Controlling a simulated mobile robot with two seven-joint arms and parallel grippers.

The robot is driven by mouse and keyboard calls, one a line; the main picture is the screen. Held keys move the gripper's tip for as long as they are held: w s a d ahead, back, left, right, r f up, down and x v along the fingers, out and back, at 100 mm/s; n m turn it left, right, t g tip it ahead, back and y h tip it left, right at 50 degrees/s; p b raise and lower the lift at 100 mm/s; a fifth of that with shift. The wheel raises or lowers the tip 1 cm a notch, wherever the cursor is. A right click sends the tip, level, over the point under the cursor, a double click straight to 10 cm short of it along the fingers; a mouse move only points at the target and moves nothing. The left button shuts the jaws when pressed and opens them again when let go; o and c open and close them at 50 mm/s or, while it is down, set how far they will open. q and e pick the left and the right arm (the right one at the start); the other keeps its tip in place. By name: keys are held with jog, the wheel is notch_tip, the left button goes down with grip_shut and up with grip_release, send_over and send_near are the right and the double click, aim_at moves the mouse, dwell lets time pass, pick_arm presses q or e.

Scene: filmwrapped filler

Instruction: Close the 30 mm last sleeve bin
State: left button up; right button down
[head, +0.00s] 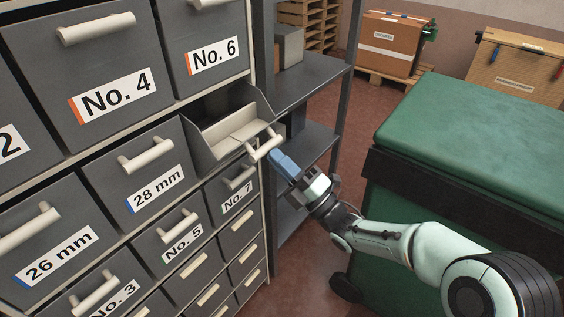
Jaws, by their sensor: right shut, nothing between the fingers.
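One bin (230,131) stands pulled out of the grey cabinet, in the row to the right of the 28 mm bin (157,189). Its tray is open at the top and looks empty where I can see inside. Its label is out of sight, so I cannot read a size on it. Its pale bar handle (264,147) faces right. My right gripper (278,158) is shut and empty, with its blue fingers just to the right of the handle. I cannot tell whether they touch it. My left gripper is out of view.
Bins No. 4 (113,92) and No. 6 (213,56) above and No. 7 (237,197) below look shut. A dark metal shelf rack (310,73) stands close behind the open bin. A green-topped block (480,140) fills the right. Red-brown floor lies between.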

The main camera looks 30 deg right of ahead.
aim_at(260, 132)
jog(key=shift+r, duration=0.1)
